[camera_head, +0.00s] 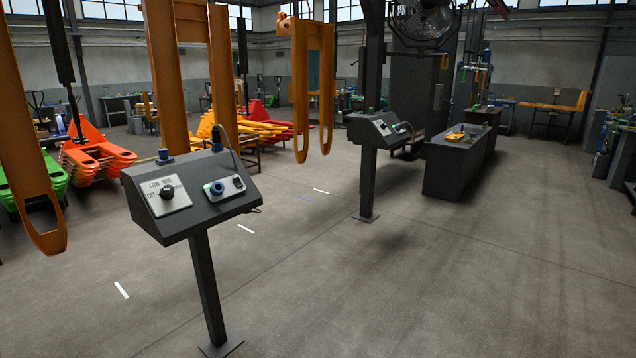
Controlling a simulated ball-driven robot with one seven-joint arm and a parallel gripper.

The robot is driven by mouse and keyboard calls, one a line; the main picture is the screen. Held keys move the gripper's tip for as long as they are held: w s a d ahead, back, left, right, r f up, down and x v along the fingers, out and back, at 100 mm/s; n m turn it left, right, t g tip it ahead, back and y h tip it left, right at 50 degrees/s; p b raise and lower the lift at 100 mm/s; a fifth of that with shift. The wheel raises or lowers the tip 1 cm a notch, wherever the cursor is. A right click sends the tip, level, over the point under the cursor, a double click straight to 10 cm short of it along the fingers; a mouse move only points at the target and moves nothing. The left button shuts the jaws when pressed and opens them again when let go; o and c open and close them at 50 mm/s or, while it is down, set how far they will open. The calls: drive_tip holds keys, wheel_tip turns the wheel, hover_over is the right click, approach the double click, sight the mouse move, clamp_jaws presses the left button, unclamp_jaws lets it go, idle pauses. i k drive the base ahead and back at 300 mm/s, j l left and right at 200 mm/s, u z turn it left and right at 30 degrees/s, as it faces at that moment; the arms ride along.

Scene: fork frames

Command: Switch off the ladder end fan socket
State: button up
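A near dark console (195,222) stands on a post in the left foreground. Its sloped face has a light plate lettered LOW, MID and OFF with a black rotary knob (167,192). Right of it is a pale socket plate (222,190) with a blue round part and a black part. A similar far console (366,133) stands right of centre, with a knob plate and a greenish socket plate (402,128). A caged fan (425,20) is high behind it. I cannot tell any switch position, or which console is the ladder end. No ladder is clearly visible. My gripper is not in view.
Orange fork frames hang at the left (35,190) and beyond the near console (300,90). A dark workbench (450,175) stands behind the far console. Pallet trucks (95,150) stand at the left. The floor (450,280) at the right is open.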

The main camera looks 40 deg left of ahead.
sight(237, 181)
drive_tip(key=i+u, duration=0.45)
drive_tip(key=i+l+u, duration=0.15)
drive_tip(key=i+u, duration=0.3)
drive_tip(key=i+l+u, duration=0.25)
drive_tip(key=u, duration=0.15)
drive_tip(key=i+l+u, duration=0.45)
drive_tip(key=i+u, duration=0.2)
